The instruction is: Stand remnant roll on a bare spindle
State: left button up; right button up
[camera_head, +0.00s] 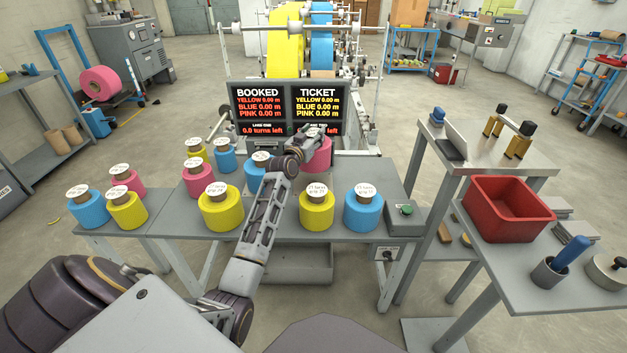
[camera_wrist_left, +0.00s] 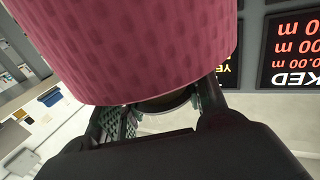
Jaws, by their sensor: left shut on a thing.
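My left gripper (camera_head: 315,138) is over the back right of the grey table (camera_head: 283,205), shut on a pink roll (camera_head: 320,158). In the left wrist view the pink roll (camera_wrist_left: 150,45) fills the top, and its fingers (camera_wrist_left: 165,108) close around the narrow core below it. I cannot tell whether this roll stands on anything. Yellow (camera_head: 222,212), blue (camera_head: 363,212) and pink (camera_head: 198,180) rolls with white labels stand upright on the table. A blue roll (camera_head: 258,170) is partly hidden by my left arm. No bare spindle can be made out. My right gripper is out of view.
A display (camera_head: 287,108) stands behind the table, before a machine with yellow (camera_head: 285,40) and blue webs. More rolls stand on a side table at left (camera_head: 105,228). At right are a red bin (camera_head: 508,210) and a green-button box (camera_head: 405,213).

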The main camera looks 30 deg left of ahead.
pick_arm(q)
notch_tip(320, 180, down, 10)
jog(key=b, duration=0.3)
jog(key=shift+b, duration=0.4)
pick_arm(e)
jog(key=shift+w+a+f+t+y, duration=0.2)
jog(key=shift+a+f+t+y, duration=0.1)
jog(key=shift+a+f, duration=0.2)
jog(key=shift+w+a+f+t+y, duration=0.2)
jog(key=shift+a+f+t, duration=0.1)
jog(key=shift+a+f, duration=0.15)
pick_arm(q)
jog(key=o, duration=1.4)
jog(key=shift+f, duration=0.1)
jog(key=shift+s, duration=0.1)
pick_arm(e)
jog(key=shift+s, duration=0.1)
